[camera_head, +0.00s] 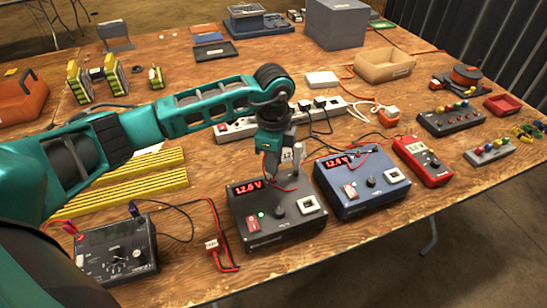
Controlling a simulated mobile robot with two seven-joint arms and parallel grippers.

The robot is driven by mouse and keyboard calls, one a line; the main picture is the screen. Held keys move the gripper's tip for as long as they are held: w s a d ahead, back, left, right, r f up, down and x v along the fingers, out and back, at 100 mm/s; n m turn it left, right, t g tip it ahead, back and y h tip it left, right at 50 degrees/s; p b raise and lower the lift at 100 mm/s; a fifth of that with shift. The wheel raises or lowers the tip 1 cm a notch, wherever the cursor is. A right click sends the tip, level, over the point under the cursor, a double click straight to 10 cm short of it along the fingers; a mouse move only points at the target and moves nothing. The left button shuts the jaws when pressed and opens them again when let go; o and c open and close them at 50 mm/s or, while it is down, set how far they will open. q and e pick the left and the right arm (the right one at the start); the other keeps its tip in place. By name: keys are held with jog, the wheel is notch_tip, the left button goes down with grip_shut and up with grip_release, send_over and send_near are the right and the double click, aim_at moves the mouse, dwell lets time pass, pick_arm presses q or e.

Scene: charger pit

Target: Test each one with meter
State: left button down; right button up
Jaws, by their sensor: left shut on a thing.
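My left gripper (283,168) points down over the back of a black box (272,232) with a red display that looks like 12.6 V, a red switch and a green light. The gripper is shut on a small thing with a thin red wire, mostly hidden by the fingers. A blue box (362,190) with a similar lit display stands to its right. A red handheld meter (421,160) lies right of that. A black panel device (116,250) with a dial and red and black leads sits at the lower left. My right gripper is not in view.
A white power strip (235,129) with black plugs lies behind the boxes. Yellow strips (125,187) lie under my left arm.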

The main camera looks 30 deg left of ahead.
pick_arm(q)
jog(key=shift+f+b, duration=0.3)
jog(key=shift+f, duration=0.35)
dwell(0.8)
jog(key=shift+f, duration=0.25)
dwell(0.6)
jog(key=c, duration=1)
grip_release()
jog(key=shift+o, duration=0.2)
jog(key=shift+o, duration=1.4)
jog(key=shift+r, duration=0.1)
